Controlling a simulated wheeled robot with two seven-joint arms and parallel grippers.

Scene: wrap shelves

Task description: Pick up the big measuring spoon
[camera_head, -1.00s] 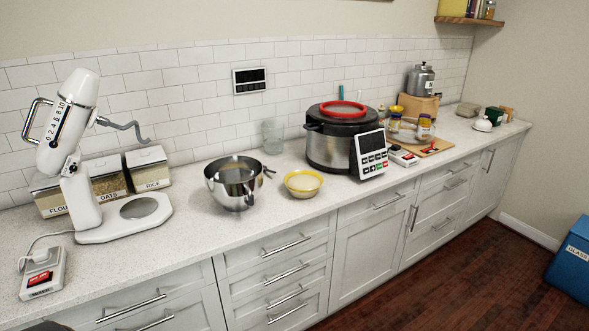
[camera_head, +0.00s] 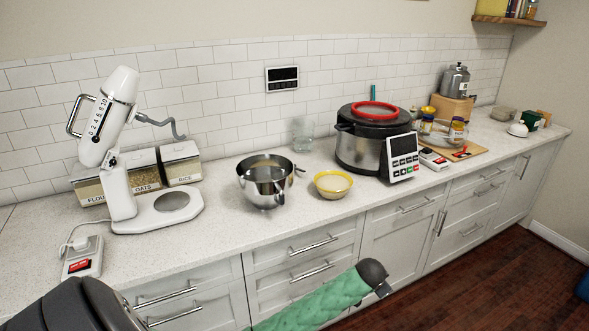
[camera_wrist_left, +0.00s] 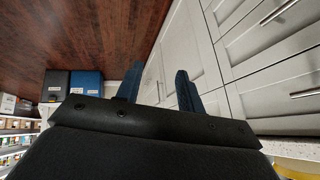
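I cannot make out a big measuring spoon for certain in either view. A dark handle-like piece (camera_head: 299,171) sticks out at the right of the steel mixing bowl (camera_head: 262,193); I cannot tell whether it is part of the bowl. My left gripper (camera_wrist_left: 158,72) shows in the left wrist view with its two blue fingers apart and nothing between them. It is in front of the cabinet fronts, over the dark wood floor. In the head view my left arm crosses the bottom; its fingers are not clear there. My right gripper is not in view.
A wooden board (camera_head: 468,153) lies farther right. The counter front between mixer and steel bowl is clear.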

